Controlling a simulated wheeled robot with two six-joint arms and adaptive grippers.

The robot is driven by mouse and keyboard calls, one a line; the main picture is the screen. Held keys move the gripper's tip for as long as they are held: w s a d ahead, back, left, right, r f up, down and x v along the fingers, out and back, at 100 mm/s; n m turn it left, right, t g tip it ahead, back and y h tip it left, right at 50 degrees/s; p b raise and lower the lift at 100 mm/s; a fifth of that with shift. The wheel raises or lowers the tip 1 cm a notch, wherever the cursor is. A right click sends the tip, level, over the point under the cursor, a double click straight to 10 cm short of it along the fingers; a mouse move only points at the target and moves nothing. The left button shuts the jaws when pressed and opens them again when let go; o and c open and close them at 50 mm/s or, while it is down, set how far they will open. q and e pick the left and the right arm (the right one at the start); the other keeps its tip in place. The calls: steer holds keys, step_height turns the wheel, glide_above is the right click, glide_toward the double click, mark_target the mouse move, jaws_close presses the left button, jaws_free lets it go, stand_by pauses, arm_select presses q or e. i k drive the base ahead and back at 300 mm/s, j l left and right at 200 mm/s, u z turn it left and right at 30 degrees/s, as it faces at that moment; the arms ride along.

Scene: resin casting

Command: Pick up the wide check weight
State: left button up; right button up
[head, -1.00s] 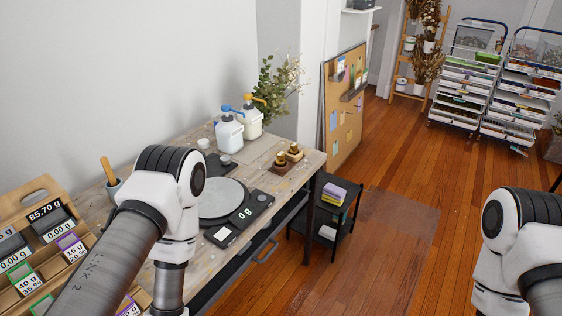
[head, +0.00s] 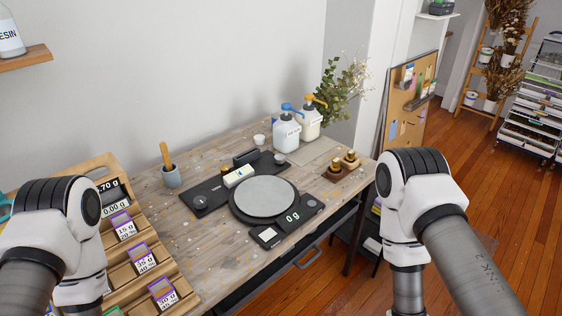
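Two brass check weights with dark knobs stand on a small wooden block (head: 337,175) near the right end of the workbench in the head view. One weight (head: 351,157) is at the back right of the block and the other (head: 334,167) at the front left. They are small, and I cannot tell clearly which is wider. Both my arms show, the left at the left edge and the right beside the bench's right end. Both grippers are below the picture, so their state is hidden.
On the workbench (head: 215,245) are a round scale (head: 264,196) reading 0 g, a black tool plate (head: 206,201), a grey cup (head: 171,178) and two pump bottles (head: 286,133). A tiered wooden rack (head: 180,312) with labels stands at front left.

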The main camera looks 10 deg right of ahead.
mark_target(335, 167)
steer(key=i+l+u, duration=0.2)
steer(key=l+u, duration=0.2)
steer(key=l, duration=0.4)
steer(key=i+l+u, duration=0.1)
steer(key=l+u, duration=0.3)
steer(key=l, duration=0.4)
steer(key=l+u, duration=0.4)
steer(key=l, duration=0.45)
